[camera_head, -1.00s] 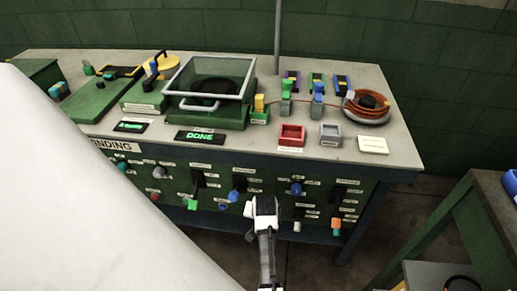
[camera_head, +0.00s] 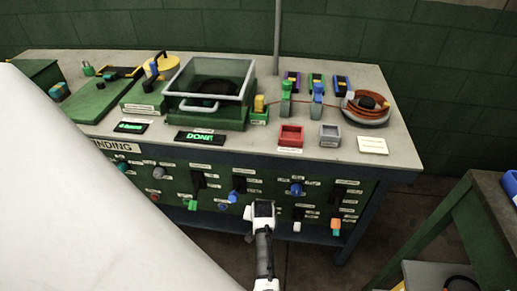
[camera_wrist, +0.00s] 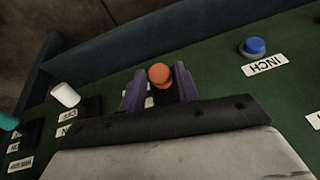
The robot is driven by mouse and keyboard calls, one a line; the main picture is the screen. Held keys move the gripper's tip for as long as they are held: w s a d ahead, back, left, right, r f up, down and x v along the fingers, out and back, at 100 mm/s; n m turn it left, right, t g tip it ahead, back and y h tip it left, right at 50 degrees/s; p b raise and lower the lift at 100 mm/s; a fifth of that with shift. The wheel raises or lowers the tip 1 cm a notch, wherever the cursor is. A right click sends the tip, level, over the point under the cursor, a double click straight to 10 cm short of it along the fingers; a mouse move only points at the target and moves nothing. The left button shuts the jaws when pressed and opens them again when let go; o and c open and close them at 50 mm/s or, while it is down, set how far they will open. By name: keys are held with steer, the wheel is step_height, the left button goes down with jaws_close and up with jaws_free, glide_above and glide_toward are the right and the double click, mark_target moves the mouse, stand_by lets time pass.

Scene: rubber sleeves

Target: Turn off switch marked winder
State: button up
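A green control panel on the bench front carries several knobs and switches with labels. I cannot read a winder label, so I cannot tell which switch it marks. My gripper (camera_head: 262,209) is in front of the panel's lower middle. In the wrist view my gripper (camera_wrist: 160,92) is open, with two dark purple fingers apart. An orange knob (camera_wrist: 160,75) shows between the fingers, without clear contact. In the head view my gripper seems to hide this knob. A blue button (camera_wrist: 253,47) marked INCH and a white knob (camera_wrist: 66,95) flank it, with labels appearing inverted.
The bench top (camera_head: 400,148) holds a clear-sided box (camera_head: 210,78), a DONE display (camera_head: 200,137), red (camera_head: 291,135) and grey (camera_head: 330,134) bins, and a coil (camera_head: 367,108). Other knobs lie close beside my gripper. A green-framed table (camera_head: 440,225) stands at right.

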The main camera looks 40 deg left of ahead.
steer(key=c, duration=0.6)
steer(key=f+t+y+b, duration=0.1)
steer(key=t+b, duration=0.1)
steer(key=b, duration=0.2)
steer(key=f+t+y+b, duration=0.2)
steer(key=b, duration=0.2)
steer(key=f+t+y+b, duration=0.1)
steer(key=t+b, duration=0.1)
steer(key=b, duration=0.2)
steer(key=shift+s+d+f+n+t+b, duration=0.25)
steer(key=shift+s+f+n+t+b, duration=0.05)
steer(key=shift+s+f, duration=0.1)
steer(key=shift+w+r, duration=0.1)
steer(key=o, duration=1)
